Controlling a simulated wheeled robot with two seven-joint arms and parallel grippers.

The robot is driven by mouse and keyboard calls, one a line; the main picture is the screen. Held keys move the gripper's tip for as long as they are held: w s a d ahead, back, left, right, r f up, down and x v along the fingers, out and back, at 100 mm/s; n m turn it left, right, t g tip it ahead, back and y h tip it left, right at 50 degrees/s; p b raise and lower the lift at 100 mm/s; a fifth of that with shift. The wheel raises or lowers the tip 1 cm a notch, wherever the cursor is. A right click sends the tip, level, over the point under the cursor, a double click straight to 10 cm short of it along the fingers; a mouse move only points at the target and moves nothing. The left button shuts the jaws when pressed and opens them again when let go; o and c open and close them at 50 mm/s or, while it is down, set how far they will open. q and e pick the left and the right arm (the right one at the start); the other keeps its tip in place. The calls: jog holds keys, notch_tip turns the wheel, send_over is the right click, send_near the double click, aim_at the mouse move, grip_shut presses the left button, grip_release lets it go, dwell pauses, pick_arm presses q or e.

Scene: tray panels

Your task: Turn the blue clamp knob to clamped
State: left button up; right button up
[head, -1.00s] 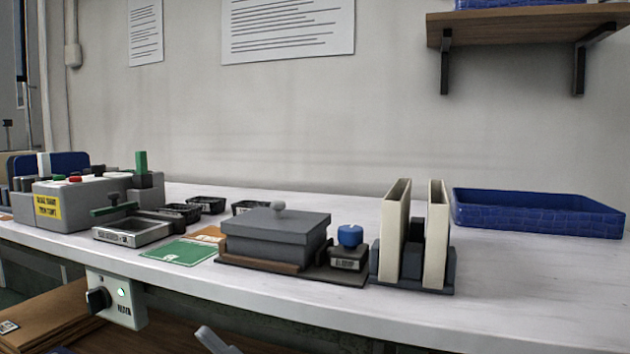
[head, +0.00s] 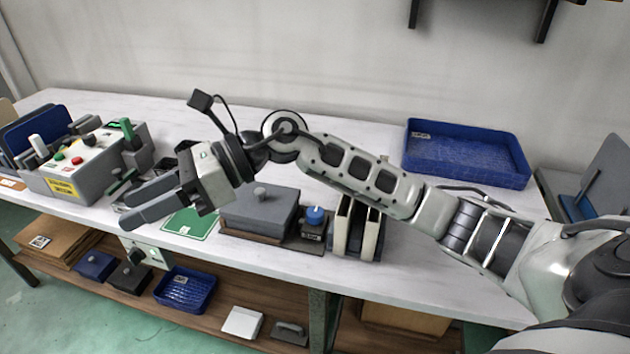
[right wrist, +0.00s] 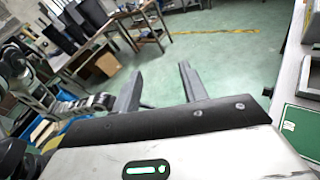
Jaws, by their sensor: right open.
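The blue clamp knob (head: 315,214) stands on a small dark block on the bench, just right of a grey lidded box (head: 260,212). Its pointer and the label below it are too small to read. My right gripper (head: 132,206) is open and empty, pointing left over the front of the bench, well left of the knob. The right wrist view shows its two fingers (right wrist: 160,90) apart with only floor beyond them. My right arm passes behind and above the knob without covering it. My left gripper is not in view.
Cream panels (head: 357,226) stand in a holder right of the knob. A blue tray (head: 466,155) lies at the back right. A grey control box (head: 82,165) is at the left. A green card (head: 190,222) lies near the gripper. A lower shelf (head: 215,305) holds bins.

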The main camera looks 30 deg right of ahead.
jog(key=w+d+f+n+h, duration=0.3)
jog(key=d+f+h, duration=0.2)
jog(key=d+h, duration=0.4)
jog(key=g+h, duration=0.2)
jog(key=h, duration=0.5)
send_near(315, 212)
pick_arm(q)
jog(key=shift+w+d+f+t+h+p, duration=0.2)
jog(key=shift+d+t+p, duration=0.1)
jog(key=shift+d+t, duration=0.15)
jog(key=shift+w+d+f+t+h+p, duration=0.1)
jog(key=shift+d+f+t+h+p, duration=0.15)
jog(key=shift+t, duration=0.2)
pick_arm(e)
notch_tip(315, 212, down, 9)
jog(key=shift+s+d+r, duration=0.15)
jog(key=c, duration=0.7)
